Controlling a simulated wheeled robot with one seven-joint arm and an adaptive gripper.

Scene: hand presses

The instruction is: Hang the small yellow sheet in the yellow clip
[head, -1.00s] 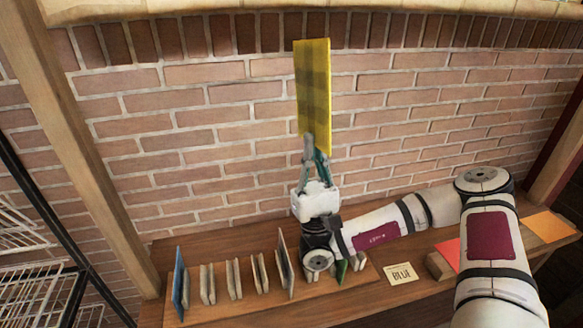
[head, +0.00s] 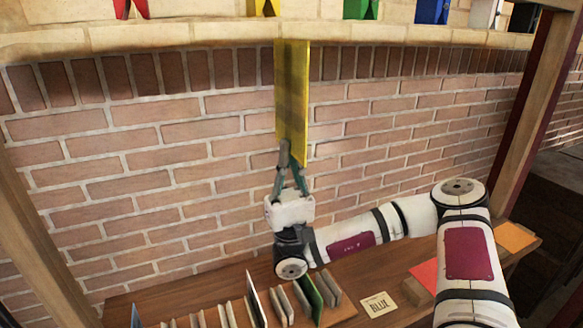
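The yellow sheet (head: 292,95) is held upright in my gripper (head: 290,158), which points up and is shut on the sheet's lower edge. The sheet stands in front of the brick wall, and its top is close to the pale ledge in the picture. The yellow clip (head: 264,7) shows at the top edge of the head view, above and a little left of the sheet. Its upper part is cut off by the frame. The sheet and the clip look apart.
A red clip (head: 130,8), a green clip (head: 361,9), a blue clip (head: 432,11) and a white clip (head: 484,13) line the top. Below, a wooden bench (head: 355,285) bears a rack with several upright boards, a card reading BLUE (head: 379,305), and red (head: 426,277) and orange (head: 515,237) sheets.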

